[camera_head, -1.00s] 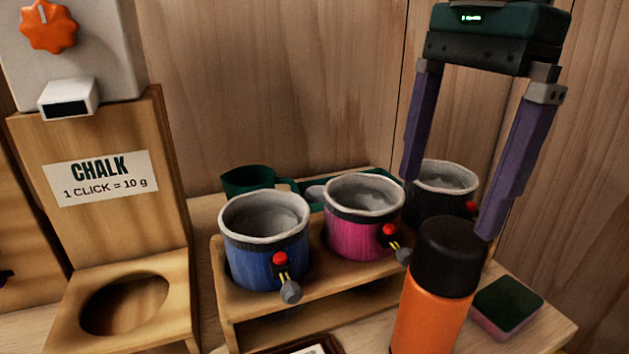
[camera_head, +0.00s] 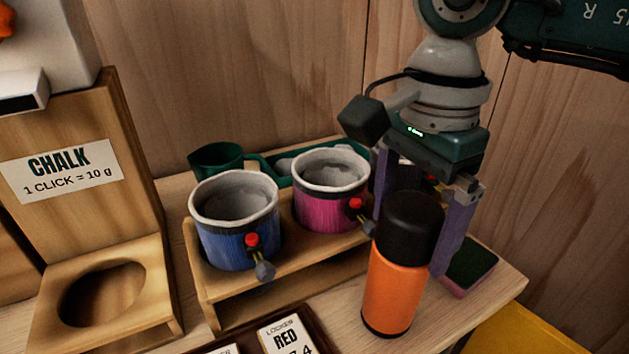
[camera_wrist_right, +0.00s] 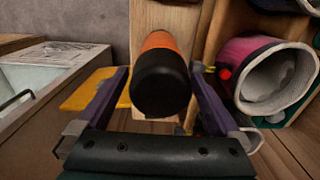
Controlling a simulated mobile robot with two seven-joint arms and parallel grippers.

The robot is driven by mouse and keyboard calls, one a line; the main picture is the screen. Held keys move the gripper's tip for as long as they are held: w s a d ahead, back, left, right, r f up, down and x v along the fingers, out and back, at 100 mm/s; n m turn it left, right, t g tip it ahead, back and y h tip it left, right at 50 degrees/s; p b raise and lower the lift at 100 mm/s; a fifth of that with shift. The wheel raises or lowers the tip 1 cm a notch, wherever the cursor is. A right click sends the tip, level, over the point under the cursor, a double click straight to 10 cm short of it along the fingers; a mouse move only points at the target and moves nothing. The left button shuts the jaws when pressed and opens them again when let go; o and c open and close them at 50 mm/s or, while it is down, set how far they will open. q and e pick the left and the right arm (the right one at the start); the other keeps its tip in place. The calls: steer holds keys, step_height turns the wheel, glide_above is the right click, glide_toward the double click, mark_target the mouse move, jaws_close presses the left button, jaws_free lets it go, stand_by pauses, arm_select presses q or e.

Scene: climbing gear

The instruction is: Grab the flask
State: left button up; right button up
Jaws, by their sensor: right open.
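The flask (camera_head: 393,290) is orange with a black cap and stands upright near the front edge of the wooden shelf. My right gripper (camera_head: 408,235) is open and has come down around the upper part of the flask, one purple finger on each side of the cap. In the right wrist view the flask (camera_wrist_right: 160,85) lies between the open fingers, with its black cap closest to the camera. A gap shows on the left side; on the right the finger is close to the cap, and contact cannot be told. My left gripper is not in view.
A wooden rack holds a blue chalk bag (camera_head: 236,225) and a pink chalk bag (camera_head: 330,195) left of the flask; a dark bag is mostly hidden behind my gripper. A sponge (camera_head: 468,266) lies right of it. A chalk stand (camera_head: 100,250) is at left.

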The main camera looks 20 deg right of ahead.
steer(key=shift+r, duration=0.1)
jaws_close()
stand_by(0.7)
